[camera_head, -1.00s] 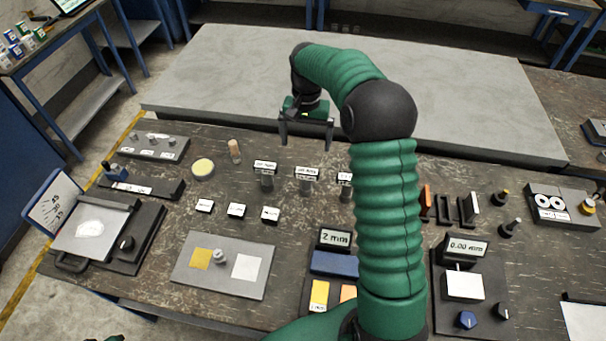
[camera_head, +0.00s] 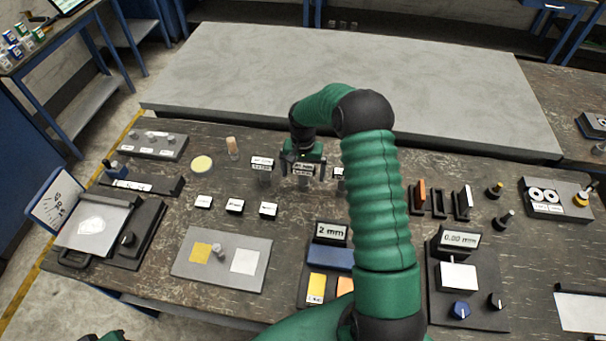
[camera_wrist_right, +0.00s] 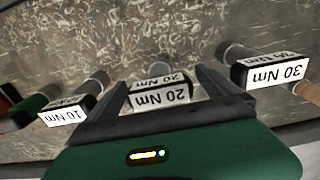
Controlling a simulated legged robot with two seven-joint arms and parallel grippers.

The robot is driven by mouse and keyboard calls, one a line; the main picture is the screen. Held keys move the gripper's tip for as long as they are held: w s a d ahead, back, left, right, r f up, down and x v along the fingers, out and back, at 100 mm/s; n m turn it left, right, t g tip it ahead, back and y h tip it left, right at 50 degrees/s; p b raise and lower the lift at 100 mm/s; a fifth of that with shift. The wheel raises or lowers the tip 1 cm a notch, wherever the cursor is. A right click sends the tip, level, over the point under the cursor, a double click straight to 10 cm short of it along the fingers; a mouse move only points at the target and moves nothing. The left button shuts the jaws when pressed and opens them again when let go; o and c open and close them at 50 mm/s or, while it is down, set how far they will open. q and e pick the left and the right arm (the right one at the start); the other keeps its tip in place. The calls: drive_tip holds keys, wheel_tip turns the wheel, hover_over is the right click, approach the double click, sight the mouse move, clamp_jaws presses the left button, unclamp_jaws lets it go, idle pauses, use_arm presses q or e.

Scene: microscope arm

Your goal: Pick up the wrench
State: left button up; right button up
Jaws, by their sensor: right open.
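Three wrench-like tools with white torque labels stand in a row on the bench. In the right wrist view they read 10 Nm (camera_wrist_right: 68,114), 20 Nm (camera_wrist_right: 163,95) and 30 Nm (camera_wrist_right: 272,74). My right gripper (camera_head: 303,172) is open over the middle one of the row. In the wrist view its two fingers (camera_wrist_right: 163,84) lie on either side of the 20 Nm wrench, with the label between them. Contact cannot be made out. The green gripper body hides the near part of that wrench. My left gripper is out of view.
Neighbouring labelled tools (camera_head: 262,164) stand close on both sides of the fingers. Small labelled blocks (camera_head: 235,206) lie in front, and a grey plate (camera_head: 222,264) nearer still. A device with a 2 mm display (camera_head: 331,233) stands beside my right arm. A bare grey slab (camera_head: 440,85) lies behind.

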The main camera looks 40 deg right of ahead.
drive_tip(key=shift+d, duration=0.1)
drive_tip(key=c, duration=2)
